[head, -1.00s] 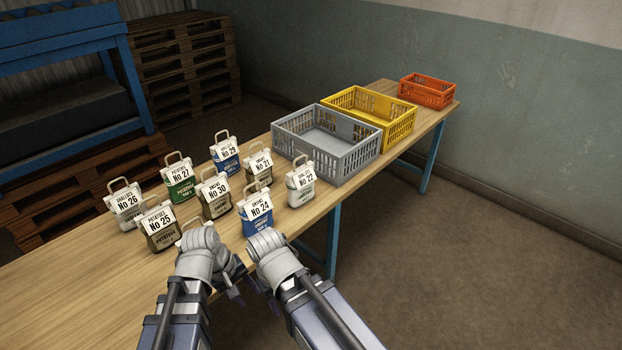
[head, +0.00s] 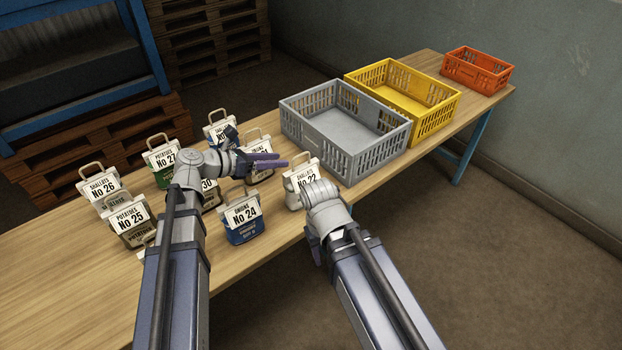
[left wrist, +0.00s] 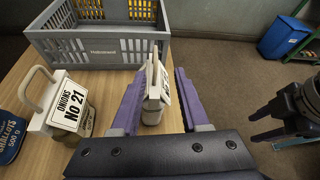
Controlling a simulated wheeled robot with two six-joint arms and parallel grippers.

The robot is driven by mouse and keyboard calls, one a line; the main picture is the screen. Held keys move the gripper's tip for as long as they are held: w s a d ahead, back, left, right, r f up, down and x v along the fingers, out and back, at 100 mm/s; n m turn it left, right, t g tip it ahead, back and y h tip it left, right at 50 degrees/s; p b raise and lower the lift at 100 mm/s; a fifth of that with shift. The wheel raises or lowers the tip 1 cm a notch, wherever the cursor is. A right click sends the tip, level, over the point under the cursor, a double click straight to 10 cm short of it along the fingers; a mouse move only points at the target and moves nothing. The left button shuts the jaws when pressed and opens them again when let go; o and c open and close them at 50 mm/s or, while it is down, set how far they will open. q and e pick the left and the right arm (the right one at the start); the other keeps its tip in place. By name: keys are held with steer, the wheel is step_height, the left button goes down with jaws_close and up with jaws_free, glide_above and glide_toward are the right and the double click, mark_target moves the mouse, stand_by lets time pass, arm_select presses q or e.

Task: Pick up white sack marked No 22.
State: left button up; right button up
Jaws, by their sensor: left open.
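The white sack marked No 22 (head: 291,192) stands upright on the table, with a white tag and a handle on top. My right wrist partly covers its right side in the head view. My left gripper (head: 288,160) is open just behind and left of the sack's top. In the left wrist view the white sack (left wrist: 153,113) shows narrow, edge-on, between the two purple fingers of my left gripper (left wrist: 159,74), with a gap on its right side. My right gripper (head: 318,252) hangs in front of the table edge, its fingers mostly hidden.
The grey crate (head: 378,163) stands just beyond the sack, with yellow (head: 437,126) and orange (head: 490,84) crates farther off. Sack No 24 (head: 244,228) stands to the left. Sack No 21 (left wrist: 68,105) is left of my left fingers. Several other sacks stand on the table's left part.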

arm_select(q)
steer(key=shift+b+x, duration=0.5)
steer(key=shift+x, duration=0.55)
steer(key=shift+w+r+b+x, duration=0.15)
steer(key=shift+b+x, duration=0.15)
steer(key=shift+x, duration=0.65)
steer(key=shift+w+b+x, duration=0.15)
steer(key=shift+b+x, duration=0.1)
steer(key=shift+x, duration=0.7)
steer(key=shift+w+r+b+x, duration=0.15)
steer(key=shift+b+x, duration=0.15)
steer(key=shift+x, duration=0.7)
steer(key=shift+s+a, duration=0.1)
steer(key=shift+a, duration=0.05)
steer(key=shift+c, duration=0.4)
jaws_close()
